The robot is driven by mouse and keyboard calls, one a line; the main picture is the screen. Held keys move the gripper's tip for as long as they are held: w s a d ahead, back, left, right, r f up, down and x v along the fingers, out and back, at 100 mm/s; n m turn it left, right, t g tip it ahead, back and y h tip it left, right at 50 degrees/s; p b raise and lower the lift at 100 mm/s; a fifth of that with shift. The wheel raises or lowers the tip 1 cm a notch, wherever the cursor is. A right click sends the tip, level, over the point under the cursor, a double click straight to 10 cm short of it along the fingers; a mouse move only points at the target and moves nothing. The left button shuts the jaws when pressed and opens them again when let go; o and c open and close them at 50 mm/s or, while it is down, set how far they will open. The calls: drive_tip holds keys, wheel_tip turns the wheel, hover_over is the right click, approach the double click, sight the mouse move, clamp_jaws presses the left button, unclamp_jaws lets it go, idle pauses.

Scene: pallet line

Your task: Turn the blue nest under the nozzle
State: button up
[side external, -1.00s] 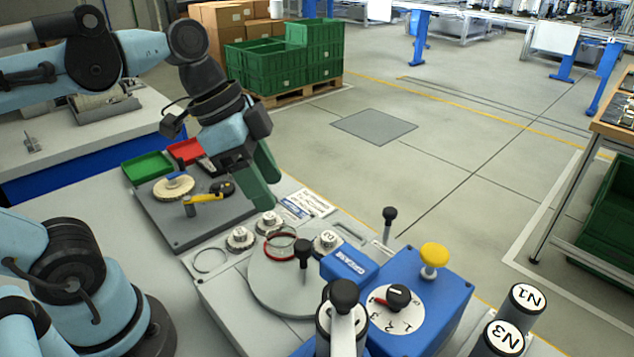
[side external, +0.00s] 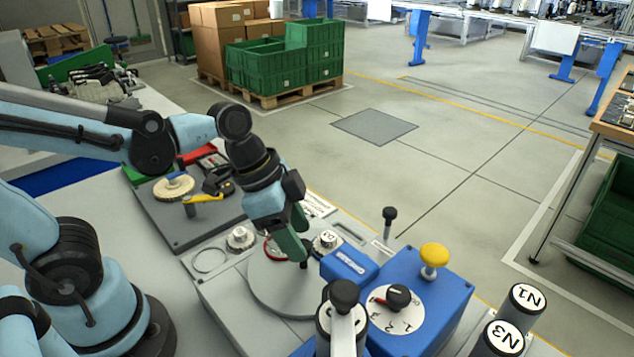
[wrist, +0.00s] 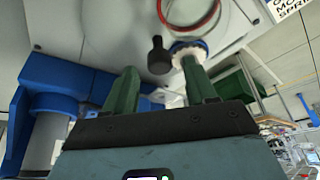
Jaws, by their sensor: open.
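A grey round turntable (side external: 262,290) sits on the light grey machine top. A red ring (side external: 270,250) on it is partly hidden by my gripper; it also shows in the wrist view (wrist: 212,22). I cannot tell which part is the nozzle.
A blue housing (side external: 440,295) with a numbered dial (side external: 397,310) and yellow button (side external: 433,257) stands right of the turntable. A black-topped post (side external: 342,295) stands in front. Round labelled pieces (side external: 240,239) sit behind. A grey plate with tools (side external: 185,232) lies at the back left.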

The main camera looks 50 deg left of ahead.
drive_tip(key=shift+x, duration=0.85)
clamp_jaws()
